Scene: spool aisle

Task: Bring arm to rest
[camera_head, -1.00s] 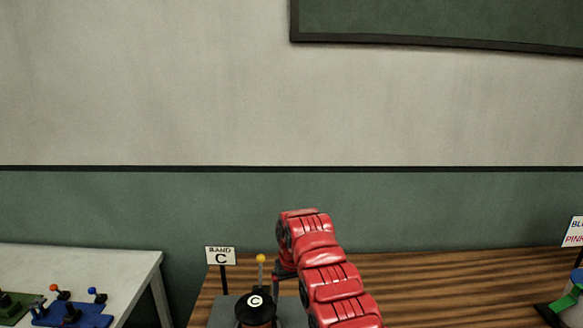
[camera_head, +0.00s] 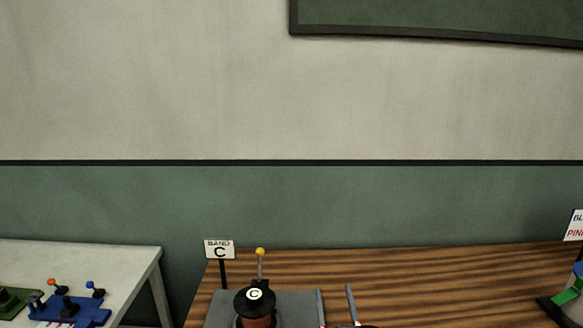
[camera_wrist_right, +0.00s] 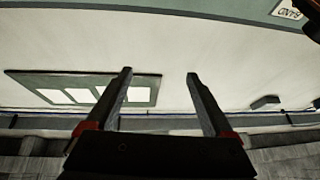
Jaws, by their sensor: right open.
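My right gripper (camera_head: 334,290) shows at the bottom edge of the head view, with only its two grey fingers and bits of red in the picture. The fingers point up and stand apart with nothing between them. In the right wrist view the same gripper (camera_wrist_right: 160,76) is open and empty, facing a pale wall or ceiling and far from any object. In the head view it is right of a spool with a black top marked C (camera_head: 254,308). The rest of the right arm is out of the picture. My left gripper is not in view.
The spool is by a grey plate (camera_head: 290,308) on a brown wooden table (camera_head: 450,280), with a yellow-tipped post (camera_head: 260,262) and a "BAND C" sign (camera_head: 220,250) behind. A white table (camera_head: 80,256) holds a blue fixture (camera_head: 75,313). The wooden table's middle is clear.

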